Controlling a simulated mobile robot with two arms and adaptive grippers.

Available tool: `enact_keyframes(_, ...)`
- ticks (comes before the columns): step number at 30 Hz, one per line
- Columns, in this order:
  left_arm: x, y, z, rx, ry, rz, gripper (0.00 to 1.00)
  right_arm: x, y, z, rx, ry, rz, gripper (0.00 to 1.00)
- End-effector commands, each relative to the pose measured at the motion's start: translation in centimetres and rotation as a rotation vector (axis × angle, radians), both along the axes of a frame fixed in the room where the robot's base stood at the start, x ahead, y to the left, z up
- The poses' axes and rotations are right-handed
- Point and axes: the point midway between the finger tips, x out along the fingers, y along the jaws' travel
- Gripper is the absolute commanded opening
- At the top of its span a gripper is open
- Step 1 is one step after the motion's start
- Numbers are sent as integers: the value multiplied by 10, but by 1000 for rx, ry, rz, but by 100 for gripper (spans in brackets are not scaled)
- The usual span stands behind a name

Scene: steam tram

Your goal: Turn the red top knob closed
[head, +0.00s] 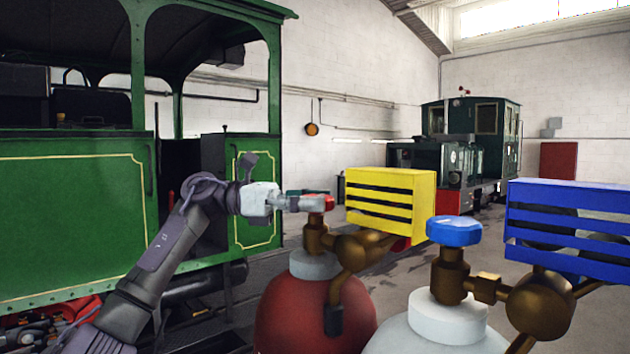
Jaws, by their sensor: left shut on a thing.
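The red top knob (327,202) sits on the brass valve (317,236) of a red gas cylinder (300,310). My left gripper (312,200) comes in from the left and is shut on the red knob at its near-left side. The fingers hide part of the knob. How far the knob is turned cannot be told. My right gripper is not in view.
A white cylinder (440,335) with a blue knob (454,231) stands close on the right. A yellow slatted guard (391,203) and a blue slatted guard (568,225) flank the valves. A green tram (70,215) stands behind at left.

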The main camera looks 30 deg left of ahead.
Motion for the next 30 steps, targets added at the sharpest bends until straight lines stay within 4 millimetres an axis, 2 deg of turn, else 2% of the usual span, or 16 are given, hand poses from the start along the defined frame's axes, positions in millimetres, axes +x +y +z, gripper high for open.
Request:
enact_keyframes(1, 1, 0, 7, -5, 1, -32, 30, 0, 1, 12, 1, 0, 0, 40)
enact_keyframes(9, 1, 0, 4, -1, -2, -161, 30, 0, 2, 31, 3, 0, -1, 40)
enact_keyframes(29, 0, 0, 1, 2, -3, -213, 30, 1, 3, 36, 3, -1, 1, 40)
enact_keyframes(30, 0, 0, 1, 2, -3, -213, 72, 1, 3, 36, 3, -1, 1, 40)
